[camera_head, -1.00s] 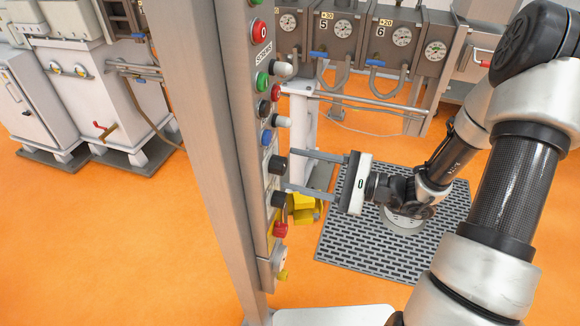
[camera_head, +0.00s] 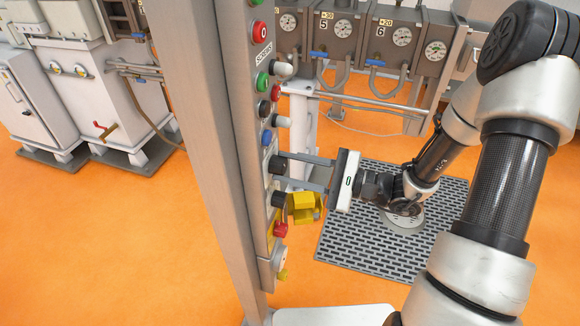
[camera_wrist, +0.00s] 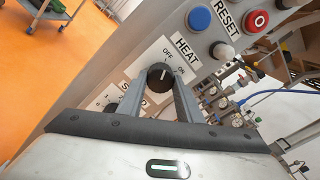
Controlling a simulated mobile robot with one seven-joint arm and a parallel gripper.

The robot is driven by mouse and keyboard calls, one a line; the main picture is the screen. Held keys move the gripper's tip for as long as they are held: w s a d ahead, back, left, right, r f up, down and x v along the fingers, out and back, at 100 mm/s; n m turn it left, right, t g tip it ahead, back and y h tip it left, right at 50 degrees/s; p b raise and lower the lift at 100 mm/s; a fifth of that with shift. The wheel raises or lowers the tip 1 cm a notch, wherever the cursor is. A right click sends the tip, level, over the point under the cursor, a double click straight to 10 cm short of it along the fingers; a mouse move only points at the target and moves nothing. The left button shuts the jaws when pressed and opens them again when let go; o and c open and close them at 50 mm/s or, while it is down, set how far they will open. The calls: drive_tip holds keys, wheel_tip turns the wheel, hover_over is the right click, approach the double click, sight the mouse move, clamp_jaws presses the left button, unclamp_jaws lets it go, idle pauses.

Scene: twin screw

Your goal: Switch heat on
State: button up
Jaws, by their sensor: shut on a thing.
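The heat knob (camera_wrist: 158,78) is a black rotary switch on the grey panel, beside the HEAT label (camera_wrist: 186,50) with OFF and ON marks. Its white mark shows, but I cannot tell exactly which position it points to. In the head view, the knob (camera_head: 278,165) is on the side of the upright panel. My gripper (camera_wrist: 164,80) is shut on the heat knob, one finger on each side. It also shows in the head view (camera_head: 292,168), reaching the panel from the right. The fingers partly hide the knob's sides.
Another black switch (camera_head: 279,199) sits just below the heat knob. A blue button (camera_wrist: 199,18) and a red RESET-side button (camera_wrist: 257,21) are close by. A yellow block (camera_head: 304,208) is near below my fingers. Gauges and pipes (camera_head: 370,50) stand behind.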

drive_tip(key=shift+r+m+p, duration=0.1)
drive_tip(key=shift+m+p, duration=0.2)
drive_tip(key=shift+m, duration=0.1)
drive_tip(key=m+p, duration=0.2)
drive_tip(key=shift+s+r+m, duration=0.1)
drive_tip(key=shift+m, duration=0.3)
drive_tip(key=m+p, duration=0.2)
drive_tip(key=shift+m, duration=0.4)
drive_tip(key=m+p, duration=0.4)
drive_tip(key=m, duration=0.1)
drive_tip(key=shift+f, duration=0.2)
drive_tip(key=shift+s+m, duration=0.1)
drive_tip(key=shift+m, duration=0.3)
drive_tip(key=o, duration=1)
drive_tip(key=shift+o, duration=0.2)
